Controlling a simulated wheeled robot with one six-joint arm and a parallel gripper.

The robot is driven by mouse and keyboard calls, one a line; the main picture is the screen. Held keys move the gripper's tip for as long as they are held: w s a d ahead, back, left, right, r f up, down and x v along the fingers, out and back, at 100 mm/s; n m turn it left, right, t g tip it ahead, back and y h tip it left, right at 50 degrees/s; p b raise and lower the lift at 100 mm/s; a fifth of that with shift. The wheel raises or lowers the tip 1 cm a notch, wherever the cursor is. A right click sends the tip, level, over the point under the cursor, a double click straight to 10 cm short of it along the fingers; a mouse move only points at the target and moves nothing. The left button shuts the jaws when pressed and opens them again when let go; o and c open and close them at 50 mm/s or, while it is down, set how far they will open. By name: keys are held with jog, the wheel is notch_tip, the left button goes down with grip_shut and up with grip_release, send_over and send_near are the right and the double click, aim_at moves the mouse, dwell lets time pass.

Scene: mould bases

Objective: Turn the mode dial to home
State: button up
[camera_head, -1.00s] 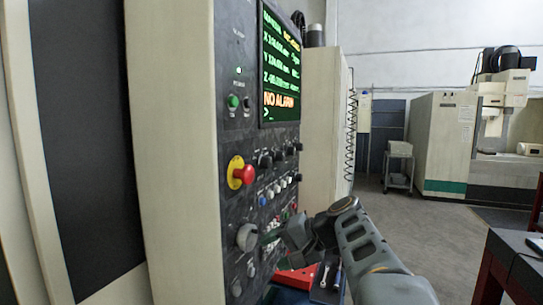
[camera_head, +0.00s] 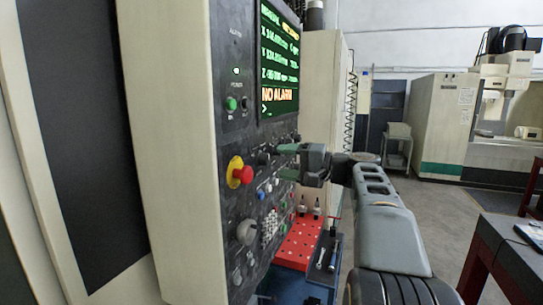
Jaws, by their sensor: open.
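The control panel (camera_head: 240,140) of the machine carries several dials, and their labels are too small to read, so I cannot tell which one is the mode dial. A large grey round dial (camera_head: 247,232) sits low on the panel. A small black knob (camera_head: 263,158) sits higher, right of the red button. My gripper (camera_head: 279,161) points left at the panel, its two greenish fingers apart, one above the other. The fingertips are close to the black knob; I cannot tell whether they touch it. Other knobs of that row are hidden behind the gripper.
A red mushroom button (camera_head: 243,175) on a yellow base stands out from the panel left of my gripper. The screen (camera_head: 279,60) above reads NO ALARM. Below are a red perforated board (camera_head: 298,245) and a dark tool tray (camera_head: 325,265).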

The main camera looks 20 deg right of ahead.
aim_at(268, 161)
jog(key=shift+p+x, duration=0.55)
jog(key=shift+x, duration=1.7)
jog(key=shift+f, duration=0.1)
jog(key=c, duration=0.9)
